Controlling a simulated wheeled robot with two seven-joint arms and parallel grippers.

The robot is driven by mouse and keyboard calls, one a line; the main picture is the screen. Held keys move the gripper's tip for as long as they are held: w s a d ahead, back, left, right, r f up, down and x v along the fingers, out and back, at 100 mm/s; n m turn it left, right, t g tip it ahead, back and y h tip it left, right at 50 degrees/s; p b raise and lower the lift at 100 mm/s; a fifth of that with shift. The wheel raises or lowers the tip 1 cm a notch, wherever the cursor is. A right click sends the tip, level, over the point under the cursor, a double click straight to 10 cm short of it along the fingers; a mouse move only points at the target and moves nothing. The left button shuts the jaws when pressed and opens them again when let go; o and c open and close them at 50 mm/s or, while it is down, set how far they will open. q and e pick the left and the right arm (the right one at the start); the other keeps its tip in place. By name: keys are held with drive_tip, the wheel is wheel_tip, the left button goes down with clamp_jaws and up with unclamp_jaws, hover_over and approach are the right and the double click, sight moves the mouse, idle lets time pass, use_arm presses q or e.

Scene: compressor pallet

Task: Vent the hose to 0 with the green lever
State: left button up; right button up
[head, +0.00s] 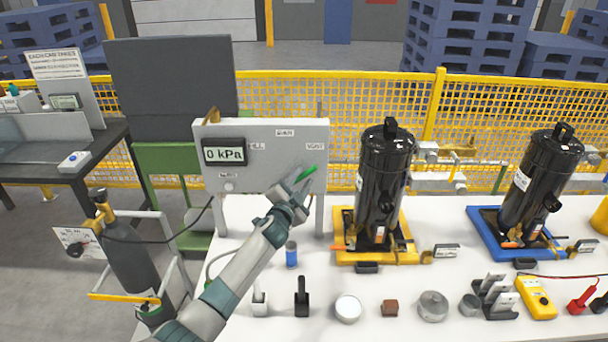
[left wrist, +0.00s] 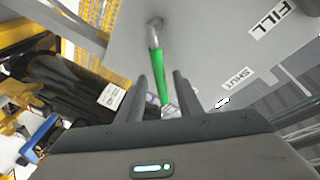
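The green lever (head: 306,173) is on the front of a grey panel (head: 230,184), below its labels for SHUT and VENT. In the left wrist view the lever (left wrist: 158,68) runs from a silver end down between the two fingers of my left gripper (left wrist: 162,82). Gaps show beside the lever, so the fingers are open around it. FILL and SHUT labels show there; the VENT label does not. My right gripper is not in view.
A black compressor (head: 383,185) stands on a yellow tray right of the panel, another (head: 541,180) on a blue tray. Small parts line the white table's front (head: 390,288). A gas cylinder (head: 130,258) stands at left. A yellow mesh fence is behind.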

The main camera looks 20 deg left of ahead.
use_arm(q)
drive_tip(key=shift+w, duration=1.2)
clamp_jaws()
